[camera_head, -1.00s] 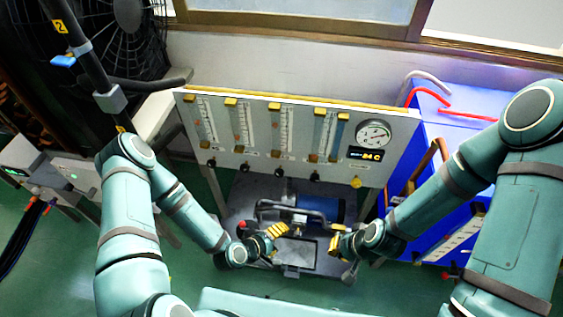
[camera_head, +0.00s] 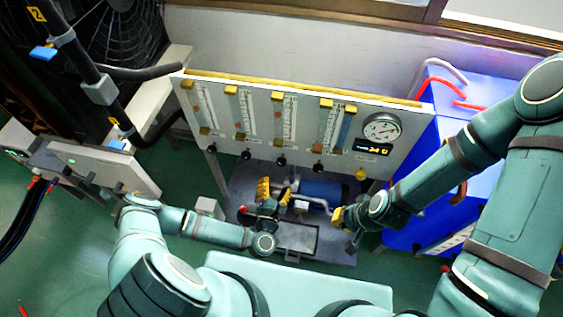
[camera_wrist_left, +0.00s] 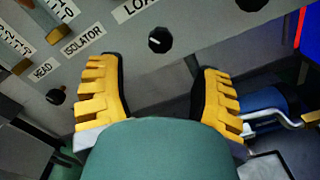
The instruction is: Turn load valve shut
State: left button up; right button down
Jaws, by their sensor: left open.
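The load valve appears as a round black knob with a white mark (camera_wrist_left: 160,40), below a partly cut-off label starting "LOA" in the left wrist view. It appears to be one of the black knobs along the panel's lower edge in the head view (camera_head: 281,160). My left gripper (camera_head: 271,188) is open with its yellow fingers pointing up toward the panel, just below that knob. In the left wrist view the gripper (camera_wrist_left: 162,68) has its fingers spread wide and empty, with the knob beyond and between the tips. My right gripper (camera_head: 340,217) is near the pump; its finger gap is unclear.
The panel (camera_head: 230,131) carries several flow tubes, a round gauge (camera_head: 382,129) and a yellow knob (camera_head: 361,174). Another black knob (camera_wrist_left: 55,97) sits left of the valve. A blue motor (camera_head: 322,192) lies below the panel. A blue cabinet (camera_head: 483,98) stands at right.

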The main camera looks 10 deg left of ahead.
aim_at(281, 164)
pick_arm(q)
jog(key=w, duration=0.9)
jog(key=shift+b, duration=0.35)
grip_shut()
